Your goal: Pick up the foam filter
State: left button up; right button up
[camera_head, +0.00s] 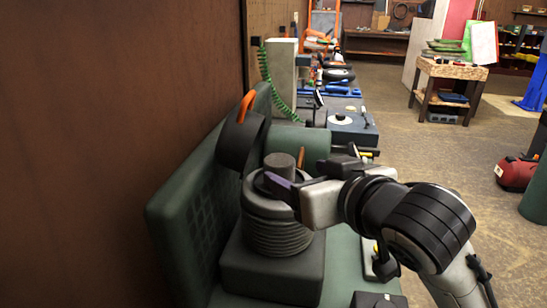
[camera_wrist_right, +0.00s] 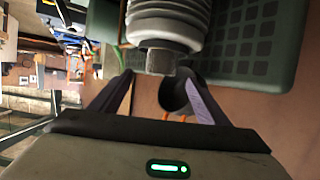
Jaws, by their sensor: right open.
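A short dark grey cylinder (camera_head: 281,163), which looks like the foam filter, stands upright on top of a grey ribbed housing (camera_head: 277,232). My right gripper (camera_head: 277,180) comes in from the right. One purple finger lies across the top of the housing, in front of the cylinder; the other finger is hard to make out there. In the right wrist view, the open gripper (camera_wrist_right: 157,76) has its two fingers apart, with the cylinder (camera_wrist_right: 160,62) between their tips. I cannot tell whether they touch it. My left gripper is not in view.
A dark curved part with an orange loop (camera_head: 240,139) stands just behind the cylinder; it also shows beside the right finger in the wrist view (camera_wrist_right: 175,95). A green panel (camera_head: 185,215) and brown wall (camera_head: 110,110) close off the left.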

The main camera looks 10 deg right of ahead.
aim_at(280, 166)
jog(key=x, duration=0.3)
jog(key=shift+w+a+f, duration=0.15)
jog(key=shift+w+f, duration=0.05)
jog(key=shift+w, duration=0.1)
jog(key=x, duration=0.5)
jog(key=shift+w+r+p, duration=0.1)
jog(key=shift+p, duration=0.3)
jog(key=shift+w+a, duration=0.1)
jog(key=shift+w, duration=0.05)
jog(key=c, duration=0.9)
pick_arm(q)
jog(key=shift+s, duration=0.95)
pick_arm(e)
jog(key=shift+c, duration=1)
